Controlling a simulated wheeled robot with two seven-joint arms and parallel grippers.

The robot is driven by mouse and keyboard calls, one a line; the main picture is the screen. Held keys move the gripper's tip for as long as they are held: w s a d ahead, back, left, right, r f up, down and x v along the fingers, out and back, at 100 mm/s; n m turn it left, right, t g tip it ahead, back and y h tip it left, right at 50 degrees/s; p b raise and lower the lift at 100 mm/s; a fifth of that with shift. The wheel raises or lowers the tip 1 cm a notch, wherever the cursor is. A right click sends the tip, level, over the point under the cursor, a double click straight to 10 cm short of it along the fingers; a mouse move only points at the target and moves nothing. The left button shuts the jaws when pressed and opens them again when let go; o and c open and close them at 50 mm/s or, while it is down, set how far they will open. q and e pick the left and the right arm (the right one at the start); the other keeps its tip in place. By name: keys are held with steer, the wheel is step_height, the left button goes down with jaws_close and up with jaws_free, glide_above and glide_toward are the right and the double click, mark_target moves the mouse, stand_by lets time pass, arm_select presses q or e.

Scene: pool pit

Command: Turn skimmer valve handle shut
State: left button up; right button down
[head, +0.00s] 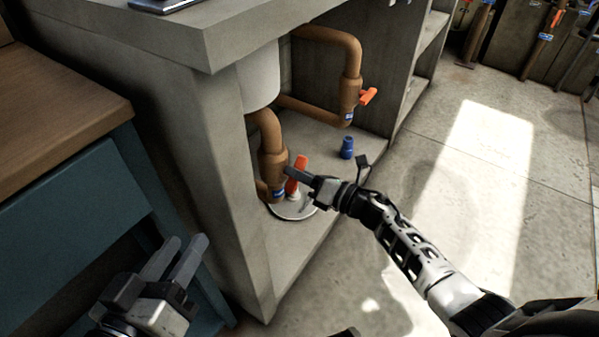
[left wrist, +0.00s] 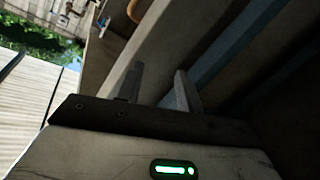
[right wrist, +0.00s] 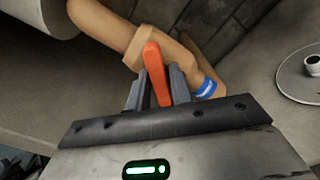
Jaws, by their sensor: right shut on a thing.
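The near brown pipe valve (head: 272,160) has an orange handle (head: 298,178) and a small blue label. In the right wrist view the handle (right wrist: 155,72) stands up between the fingers, in front of the brown pipe (right wrist: 105,28). My right gripper (head: 296,174) reaches in from the right and is shut on this handle; its fingers hide part of it. A second valve (head: 348,100) behind it has its own orange handle (head: 368,96), pointing right and untouched. The label words are too small to read. My left gripper (head: 180,258) is open and empty, outside the cabinet at lower left.
The pipes sit inside an open concrete cabinet with a worktop edge (head: 215,50) above. A white round disc (head: 290,210) and a blue fitting (head: 347,148) are on its floor. A blue wooden bench (head: 75,200) stands left. The floor at right is clear.

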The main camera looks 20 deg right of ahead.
steer(key=m, duration=0.2)
steer(key=shift+m+p, duration=0.3)
steer(key=m, duration=0.2)
steer(key=shift+m+p, duration=0.3)
arm_select(q)
steer(key=shift+a+f+m+g+y+p, duration=0.3)
steer(key=shift+f+m+p, duration=0.05)
steer(key=shift+m, duration=0.05)
arm_select(e)
steer(key=shift+f+m, duration=0.2)
steer(key=shift+m, duration=1.7)
arm_select(q)
steer(key=shift+r, duration=0.1)
arm_select(e)
steer(key=c, duration=1.3)
jaws_free()
steer(key=shift+o, duration=0.2)
steer(key=shift+s+d, duration=0.1)
steer(key=shift+d, duration=0.05)
